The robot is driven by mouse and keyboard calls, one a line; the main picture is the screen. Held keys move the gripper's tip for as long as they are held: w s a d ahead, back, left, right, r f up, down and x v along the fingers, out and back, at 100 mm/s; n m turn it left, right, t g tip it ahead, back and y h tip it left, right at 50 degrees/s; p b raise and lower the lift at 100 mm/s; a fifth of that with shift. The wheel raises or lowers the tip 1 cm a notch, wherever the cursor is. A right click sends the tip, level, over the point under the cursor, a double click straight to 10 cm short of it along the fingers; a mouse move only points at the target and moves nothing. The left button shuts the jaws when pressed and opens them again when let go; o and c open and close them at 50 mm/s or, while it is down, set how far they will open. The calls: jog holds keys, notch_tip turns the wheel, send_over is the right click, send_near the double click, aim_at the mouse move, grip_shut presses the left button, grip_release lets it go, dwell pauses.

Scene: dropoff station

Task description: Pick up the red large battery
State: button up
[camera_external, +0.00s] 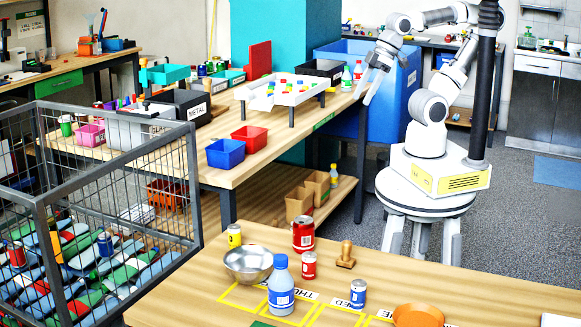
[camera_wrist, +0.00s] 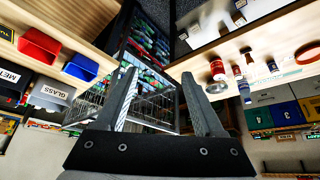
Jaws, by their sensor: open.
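The red large battery (camera_external: 303,234) looks like a thick red cylinder with a pale label. It stands upright on the near wooden table, behind a smaller red cylinder (camera_external: 309,266). In the wrist view the large red cylinder (camera_wrist: 217,70) shows at the right, on the tabletop. My gripper (camera_external: 368,90) is raised at the far end of the long workbench, well away from the near table. In the wrist view its two fingers (camera_wrist: 160,78) stand apart with nothing between them.
Around the battery stand a metal bowl (camera_external: 249,265), a blue-labelled bottle (camera_external: 281,287), a blue cylinder (camera_external: 358,293), a yellow cylinder (camera_external: 234,236) and a wooden stamp (camera_external: 346,255). A wire cage (camera_external: 190,190) stands left. The workbench (camera_external: 215,178) holds red and blue bins.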

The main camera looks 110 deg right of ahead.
jog(key=shift+o, duration=0.5)
